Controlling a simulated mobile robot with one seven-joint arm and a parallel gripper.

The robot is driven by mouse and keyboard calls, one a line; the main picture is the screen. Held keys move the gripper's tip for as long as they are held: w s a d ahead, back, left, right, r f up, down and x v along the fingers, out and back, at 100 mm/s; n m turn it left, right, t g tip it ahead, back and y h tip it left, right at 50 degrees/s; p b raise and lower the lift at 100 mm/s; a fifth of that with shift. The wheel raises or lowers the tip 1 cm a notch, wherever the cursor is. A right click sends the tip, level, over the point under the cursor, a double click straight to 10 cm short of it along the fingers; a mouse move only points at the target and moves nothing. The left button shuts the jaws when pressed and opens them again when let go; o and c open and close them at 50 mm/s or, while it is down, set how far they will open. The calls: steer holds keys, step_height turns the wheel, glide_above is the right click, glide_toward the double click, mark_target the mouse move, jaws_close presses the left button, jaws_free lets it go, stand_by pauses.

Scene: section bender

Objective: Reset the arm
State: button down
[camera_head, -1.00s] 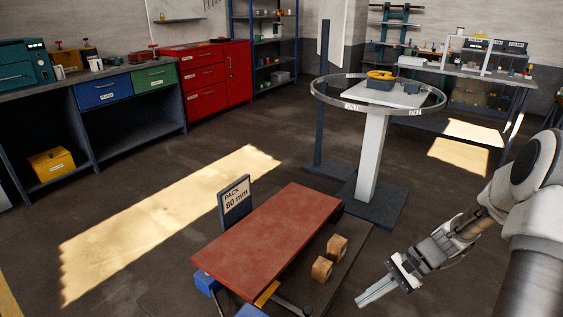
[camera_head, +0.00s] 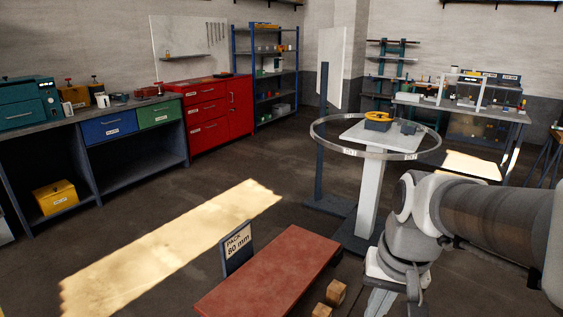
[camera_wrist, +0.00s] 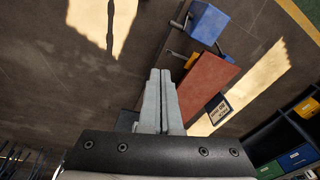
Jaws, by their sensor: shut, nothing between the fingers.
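My gripper shows in the wrist view (camera_wrist: 160,90), its two grey fingers together with nothing between them. In the head view my arm (camera_head: 430,225) reaches in from the right and bends downward, and my fingertips are out of the picture there. In the wrist view the fingers point over the floor beside the red-topped bench (camera_wrist: 207,85), apart from it as far as I can see. The same red top (camera_head: 270,275) lies at the bottom of the head view.
A "PACK 80 mm" sign (camera_head: 237,248) stands at the red top's left side, wooden blocks (camera_head: 336,292) at its right. Behind is a white pedestal (camera_head: 367,195) with a metal ring (camera_head: 318,140) around its top. A workbench (camera_head: 130,165) and red cabinet (camera_head: 240,105) line the left. Open floor lies between.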

steer(key=s+r+n+t+p, duration=0.2)
steer(key=s+r+t+p, duration=0.1)
steer(key=r, duration=0.6)
steer(key=shift+s+a+n+t+h, duration=0.4)
steer(key=shift+s+a+t, duration=0.05)
steer(key=shift+s+t, duration=0.1)
steer(key=shift+r, duration=0.1)
